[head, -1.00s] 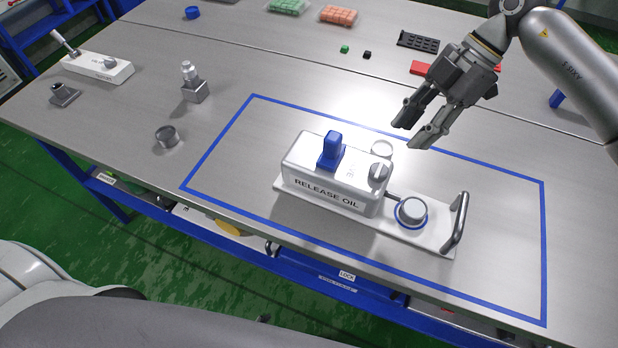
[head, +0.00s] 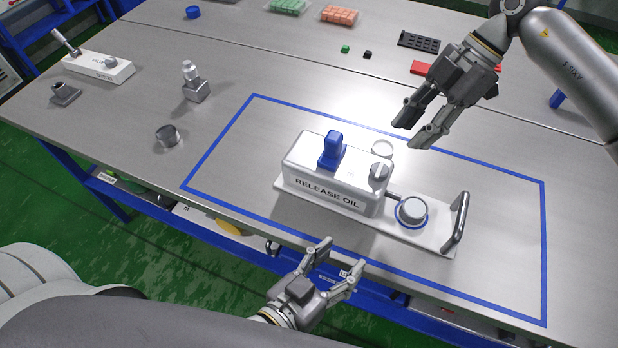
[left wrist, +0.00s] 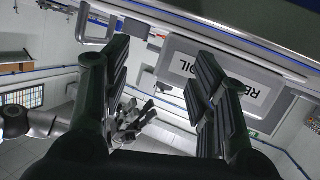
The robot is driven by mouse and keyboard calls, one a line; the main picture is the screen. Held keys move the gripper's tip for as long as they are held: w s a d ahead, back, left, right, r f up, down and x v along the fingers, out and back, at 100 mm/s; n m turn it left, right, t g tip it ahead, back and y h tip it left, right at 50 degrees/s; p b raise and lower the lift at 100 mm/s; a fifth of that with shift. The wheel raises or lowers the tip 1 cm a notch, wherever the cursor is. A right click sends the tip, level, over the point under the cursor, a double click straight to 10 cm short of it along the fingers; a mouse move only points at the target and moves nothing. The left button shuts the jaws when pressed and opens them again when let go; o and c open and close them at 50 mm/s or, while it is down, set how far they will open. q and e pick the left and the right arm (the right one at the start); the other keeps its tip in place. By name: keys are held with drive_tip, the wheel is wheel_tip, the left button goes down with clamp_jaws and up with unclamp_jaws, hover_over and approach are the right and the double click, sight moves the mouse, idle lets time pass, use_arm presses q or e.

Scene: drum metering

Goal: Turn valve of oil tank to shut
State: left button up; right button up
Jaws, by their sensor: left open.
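The white oil tank (head: 300,158), labelled "RELEASE OIL", sits on a white base plate inside a blue taped rectangle. A blue upright handle (head: 332,150) stands on its top, and a small grey knob (head: 379,172) is at its right end. Which one is the valve I cannot tell. My left gripper (head: 341,256) is open and empty in front of the table's near edge, apart from the tank. In the left wrist view the tank (left wrist: 195,60) shows behind the spread fingers. My right gripper (head: 410,132) is open and empty, behind and right of the tank.
A round silver cap (head: 411,211) and a metal bar handle (head: 459,222) stand on the plate's right part. A metal cup (head: 167,136), a fitting (head: 194,82) and a lever box (head: 97,67) are at left. The table right of the plate is clear.

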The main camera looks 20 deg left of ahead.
use_arm(q)
drive_tip(key=w+a+r+n+t+y, duration=0.1)
drive_tip(key=w+a+r+n+t, duration=0.15)
drive_tip(key=w+r, duration=0.35)
drive_tip(key=t+y, duration=0.2)
approach(330, 145)
drive_tip(key=w, duration=0.1)
drive_tip(key=shift+m, duration=0.35)
drive_tip(key=shift+x, duration=5.4)
drive_tip(key=shift+c, duration=0.3)
clamp_jaws()
